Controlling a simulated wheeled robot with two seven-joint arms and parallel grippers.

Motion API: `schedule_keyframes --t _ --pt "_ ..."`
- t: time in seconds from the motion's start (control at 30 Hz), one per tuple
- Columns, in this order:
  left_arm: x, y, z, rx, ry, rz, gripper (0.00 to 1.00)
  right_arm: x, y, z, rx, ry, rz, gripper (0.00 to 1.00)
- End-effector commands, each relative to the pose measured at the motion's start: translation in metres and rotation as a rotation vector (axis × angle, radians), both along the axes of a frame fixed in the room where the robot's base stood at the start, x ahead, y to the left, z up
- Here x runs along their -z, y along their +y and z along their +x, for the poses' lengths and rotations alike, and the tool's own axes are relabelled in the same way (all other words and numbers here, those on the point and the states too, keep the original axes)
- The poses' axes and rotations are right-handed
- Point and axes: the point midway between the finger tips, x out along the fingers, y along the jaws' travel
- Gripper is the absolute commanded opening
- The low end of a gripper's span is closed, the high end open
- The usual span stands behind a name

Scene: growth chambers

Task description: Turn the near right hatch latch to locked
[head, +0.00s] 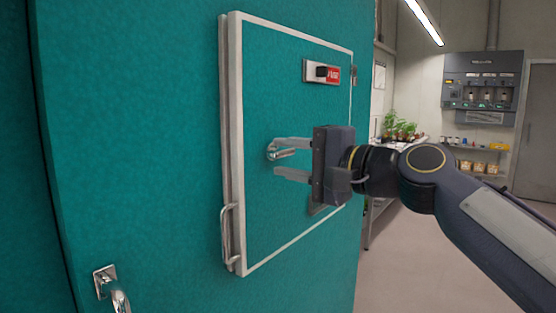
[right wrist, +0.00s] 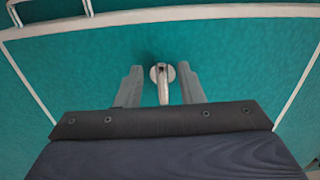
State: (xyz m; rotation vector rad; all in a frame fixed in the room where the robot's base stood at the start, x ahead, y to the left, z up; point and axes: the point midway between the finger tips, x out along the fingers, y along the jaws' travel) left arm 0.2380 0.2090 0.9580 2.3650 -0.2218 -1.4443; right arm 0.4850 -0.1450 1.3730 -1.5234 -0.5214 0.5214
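A teal hatch (head: 300,215) with a pale frame is set in a teal wall. A small metal latch handle (head: 284,153) on a round base sits on the hatch face. My right gripper (head: 277,157) is in front of the hatch with its two fingers open, one on each side of the latch handle. In the right wrist view the latch handle (right wrist: 162,82) lies between the two fingers (right wrist: 160,85), with a gap on either side. My left gripper is not in view.
A red-labelled switch plate (head: 322,72) is high on the hatch. A wire pull handle (head: 228,235) is at its left edge. A metal lever (head: 119,300) is on the wall at lower left. Shelves, plants (head: 398,126) and a wall unit (head: 483,87) stand far right. Floor is open at lower right.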

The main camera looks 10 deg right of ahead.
Motion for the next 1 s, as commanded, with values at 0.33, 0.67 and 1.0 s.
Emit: schedule_keyframes --t 0.33,0.67,1.0 --pt "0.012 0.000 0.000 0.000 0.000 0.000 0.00 0.002 -0.031 -0.041 0.001 0.001 -0.002 0.35" --pt "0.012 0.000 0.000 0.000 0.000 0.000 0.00 0.001 -0.033 -0.043 0.000 0.003 -0.003 0.35" --pt "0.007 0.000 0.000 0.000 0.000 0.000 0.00 0.026 -0.034 -0.050 0.011 0.024 -0.091 0.35"
